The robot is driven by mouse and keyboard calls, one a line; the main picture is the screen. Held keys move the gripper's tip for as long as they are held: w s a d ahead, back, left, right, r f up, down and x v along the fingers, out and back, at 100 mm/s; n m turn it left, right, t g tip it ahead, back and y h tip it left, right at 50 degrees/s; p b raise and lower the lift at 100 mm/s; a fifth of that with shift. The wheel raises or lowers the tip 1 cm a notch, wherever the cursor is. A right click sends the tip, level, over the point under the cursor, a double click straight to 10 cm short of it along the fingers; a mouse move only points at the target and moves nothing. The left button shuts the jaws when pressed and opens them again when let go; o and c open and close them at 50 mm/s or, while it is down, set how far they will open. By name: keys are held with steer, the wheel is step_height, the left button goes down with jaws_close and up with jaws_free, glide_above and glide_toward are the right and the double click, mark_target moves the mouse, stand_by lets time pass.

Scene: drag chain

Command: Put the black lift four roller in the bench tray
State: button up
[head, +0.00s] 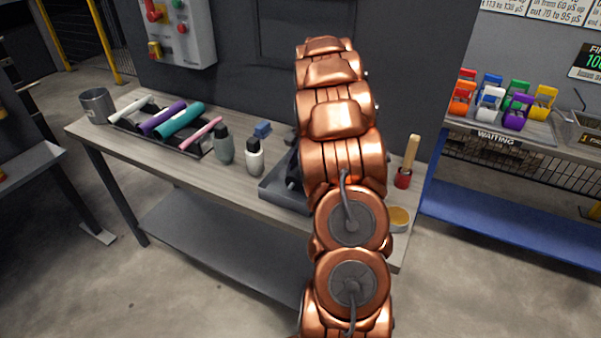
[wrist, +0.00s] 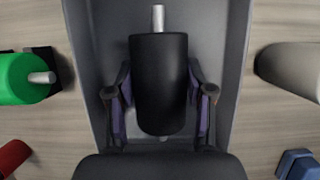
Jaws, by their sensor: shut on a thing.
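The black roller (wrist: 158,80), a cylinder with a pale metal shaft end, sits between the two fingers of my gripper (wrist: 160,92) in the wrist view. My gripper is shut on it, one finger on each side. The roller is over the grey bench tray (wrist: 90,30), within its walls as seen from the wrist. I cannot tell whether it touches the tray floor. In the head view the tray (head: 272,192) shows on the bench, partly hidden by my copper-coloured arm. My gripper and the roller are hidden behind the arm there.
A green roller (wrist: 22,80) and a red object (wrist: 10,158) lie left of the tray in the wrist view. A grey bottle (wrist: 292,70) and a blue block (wrist: 298,164) are to its right. A rack of coloured rollers (head: 160,131) stands on the bench's left.

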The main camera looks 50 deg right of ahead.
steer(key=shift+f, duration=0.25)
steer(key=shift+f, duration=0.15)
steer(key=o, duration=1.3)
steer(key=shift+o, duration=0.2)
steer(key=v, duration=1)
steer(key=shift+w+r, duration=0.1)
steer(key=shift+r, duration=0.25)
steer(key=shift+p+v, duration=0.8)
steer(key=shift+p, duration=0.4)
steer(key=shift+d, duration=0.1)
